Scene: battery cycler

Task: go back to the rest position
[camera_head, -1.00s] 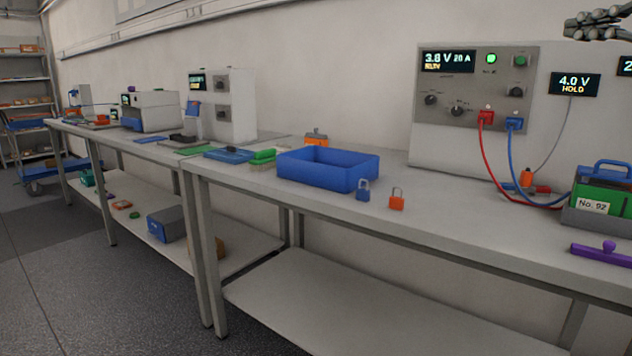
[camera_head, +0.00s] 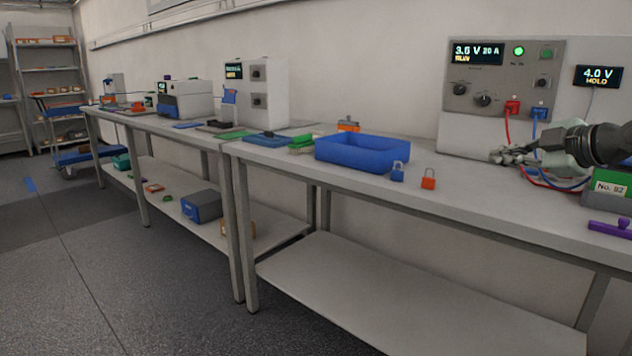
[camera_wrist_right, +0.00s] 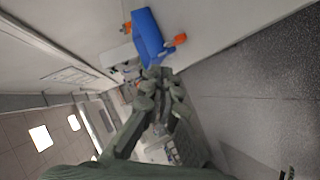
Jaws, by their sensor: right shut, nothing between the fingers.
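My right gripper (camera_head: 508,155) reaches in from the right edge in the head view, in front of the battery cycler (camera_head: 490,95). Its fingers are shut and hold nothing. The fingers also show in the right wrist view (camera_wrist_right: 165,85), with the blue bin (camera_wrist_right: 147,35) beyond them. In the head view the gripper hides part of the red and blue cables and part of the green battery (camera_head: 610,187) marked No. 92. My left gripper is not in view.
On the bench (camera_head: 480,210) stand the blue bin (camera_head: 362,153), a blue padlock (camera_head: 397,174), an orange padlock (camera_head: 428,182) and a purple handle (camera_head: 610,229). More instruments and a shelf rack (camera_head: 50,90) stand at the left. The floor before the benches is clear.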

